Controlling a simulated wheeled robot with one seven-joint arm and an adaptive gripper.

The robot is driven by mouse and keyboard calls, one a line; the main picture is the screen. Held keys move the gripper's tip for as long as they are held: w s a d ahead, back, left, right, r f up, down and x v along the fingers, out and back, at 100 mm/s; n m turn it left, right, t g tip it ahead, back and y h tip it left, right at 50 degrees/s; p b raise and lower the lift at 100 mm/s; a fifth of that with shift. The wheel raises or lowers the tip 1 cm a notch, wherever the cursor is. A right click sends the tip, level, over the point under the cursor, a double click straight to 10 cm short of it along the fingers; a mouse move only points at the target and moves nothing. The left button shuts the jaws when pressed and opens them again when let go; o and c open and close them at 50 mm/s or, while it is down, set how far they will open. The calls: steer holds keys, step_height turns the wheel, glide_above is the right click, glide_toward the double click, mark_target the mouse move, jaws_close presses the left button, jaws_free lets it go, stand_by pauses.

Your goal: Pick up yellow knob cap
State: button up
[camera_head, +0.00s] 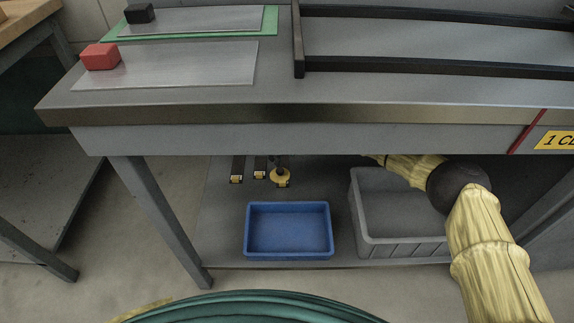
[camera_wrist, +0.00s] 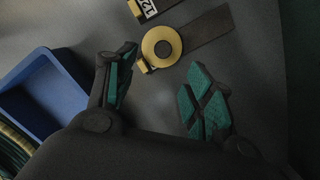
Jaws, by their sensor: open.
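The yellow knob cap (camera_wrist: 175,34) is a round yellow ring with a dark centre in the wrist view. It lies at the end of a dark flat strip that runs to the upper right. In the head view the yellow cap (camera_head: 280,178) shows under the bench, behind the blue bin. My gripper (camera_wrist: 165,62) is open, with green-padded fingers spread to the left and right below the cap. Nothing is between the fingers, and the cap is just beyond the tips. In the head view my gripper is hidden behind the bench front.
A blue bin (camera_head: 290,206) stands on the lower shelf, and also shows in the wrist view (camera_wrist: 62,82). A grey bin (camera_head: 362,235) stands to its right. Two dark strips with yellow ends (camera_head: 237,179) are left of the cap. The bench front (camera_head: 300,140) hangs above.

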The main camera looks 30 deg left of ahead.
steer(key=b, duration=0.3)
glide_above(280, 170)
steer(key=f, duration=0.5)
steer(key=shift+s+d+f, duration=0.25)
steer(key=shift+w+a+f+b, duration=0.15)
steer(key=shift+f+b, duration=0.7)
steer(key=shift+f, duration=0.45)
steer(key=shift+w+a+f+b, duration=0.15)
steer(key=shift+f+b, duration=0.65)
steer(key=shift+f, duration=0.45)
steer(key=shift+d, duration=0.1)
steer(key=shift+s, duration=0.1)
steer(key=c, duration=1.1)
